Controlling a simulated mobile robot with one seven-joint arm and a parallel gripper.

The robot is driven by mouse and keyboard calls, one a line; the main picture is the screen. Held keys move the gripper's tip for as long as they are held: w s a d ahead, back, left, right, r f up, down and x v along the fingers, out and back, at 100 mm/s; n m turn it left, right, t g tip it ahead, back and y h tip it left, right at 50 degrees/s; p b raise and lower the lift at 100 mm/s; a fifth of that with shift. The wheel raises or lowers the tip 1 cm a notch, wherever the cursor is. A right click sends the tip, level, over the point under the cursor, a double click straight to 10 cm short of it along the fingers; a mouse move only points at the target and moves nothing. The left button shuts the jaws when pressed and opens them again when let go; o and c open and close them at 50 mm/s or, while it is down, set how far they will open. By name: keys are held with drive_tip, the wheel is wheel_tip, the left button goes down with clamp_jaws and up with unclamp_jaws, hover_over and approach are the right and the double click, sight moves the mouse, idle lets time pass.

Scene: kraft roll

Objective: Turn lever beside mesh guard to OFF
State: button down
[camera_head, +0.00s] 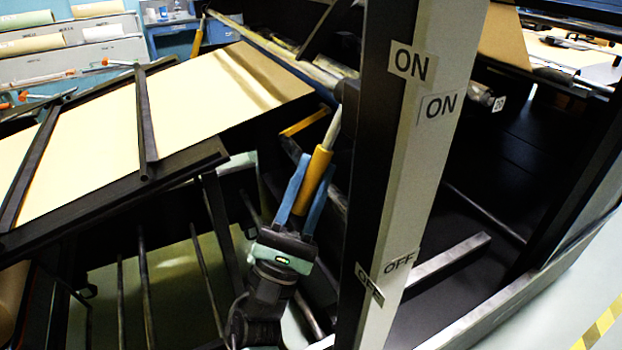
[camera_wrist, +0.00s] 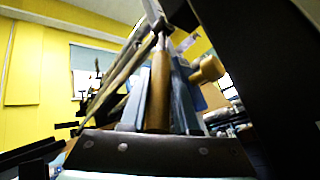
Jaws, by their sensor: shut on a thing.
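A lever with a yellow grip (camera_head: 318,168) and a pale metal shaft shows left of the post in the head view. It points up and to the right, toward a dark pivot partly behind the post. My gripper (camera_head: 307,190) has its blue fingers shut on the yellow grip from below. In the wrist view the grip (camera_wrist: 159,88) stands between the two fingers of my gripper (camera_wrist: 158,95). ON labels (camera_head: 410,63) are high on the post and OFF labels (camera_head: 399,263) are low on it. I cannot clearly make out the mesh guard.
The pale post (camera_head: 412,160) stands close to the right of my gripper. A brown paper sheet (camera_head: 215,88) crosses a sloped frame at the left. Dark upright rods (camera_head: 145,285) stand at the lower left. Another yellow handle (camera_head: 197,38) is far back.

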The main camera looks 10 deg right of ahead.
drive_tip(key=c, duration=0.7)
unclamp_jaws()
drive_tip(key=shift+d, duration=0.1)
drive_tip(key=shift+o, duration=0.2)
drive_tip(key=b+v, duration=0.2)
drive_tip(key=v, duration=1.1)
